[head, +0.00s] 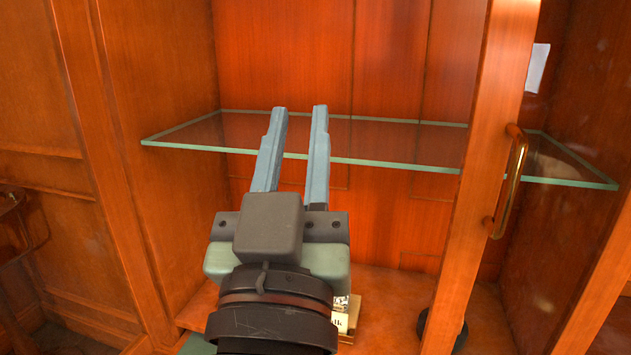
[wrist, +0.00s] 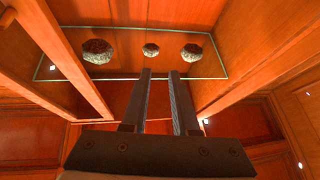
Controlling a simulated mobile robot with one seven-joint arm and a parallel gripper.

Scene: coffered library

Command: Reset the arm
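My gripper (head: 300,110) reaches into a wooden cabinet in the head view, its two long blue-grey fingers pointing up and away. The fingers are apart with nothing between them. Their tips overlap the glass shelf (head: 400,145) in the picture; I cannot tell whether they touch it. In the wrist view my gripper (wrist: 161,73) also shows parted, empty fingers, with the green-edged glass shelf (wrist: 215,66) beyond the tips.
A cabinet door frame (head: 472,180) with a brass handle (head: 510,182) stands to the right. A small lettered item (head: 343,318) and a dark round thing (head: 430,325) are low down. Three rough round objects (wrist: 151,50) show at the glass in the wrist view.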

